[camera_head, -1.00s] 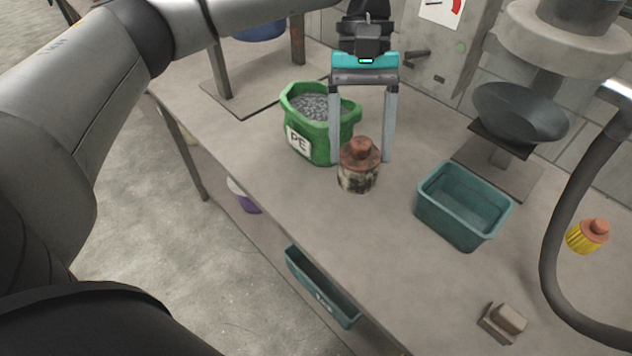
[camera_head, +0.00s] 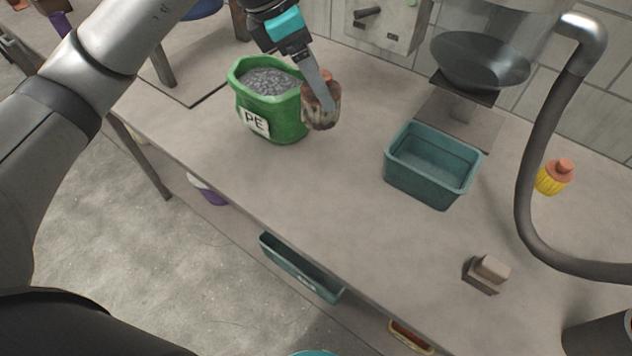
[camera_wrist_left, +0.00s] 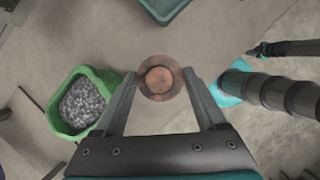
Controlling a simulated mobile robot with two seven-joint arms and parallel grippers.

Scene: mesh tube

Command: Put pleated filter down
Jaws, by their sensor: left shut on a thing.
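The pleated filter (camera_head: 328,112) is a grimy, cream-and-brown cylinder with a rusty copper-coloured cap. My left gripper (camera_head: 326,92) is shut on it, with a grey finger across its near side. In the head view it is just right of the green PE bag, and the gripper is tilted. In the left wrist view the filter's round cap (camera_wrist_left: 159,82) sits between the two fingertips. Its bottom is hidden there, and I cannot tell whether it touches the table. My right gripper's jaws cannot be made out.
The green PE bag (camera_head: 280,122) of grey pellets stands close by. A teal tub (camera_head: 421,187) is to the right. A clean yellow filter (camera_head: 549,181), a small block (camera_head: 487,273) and a dark hose (camera_head: 528,180) are farther right. The table (camera_head: 300,200) in front is clear.

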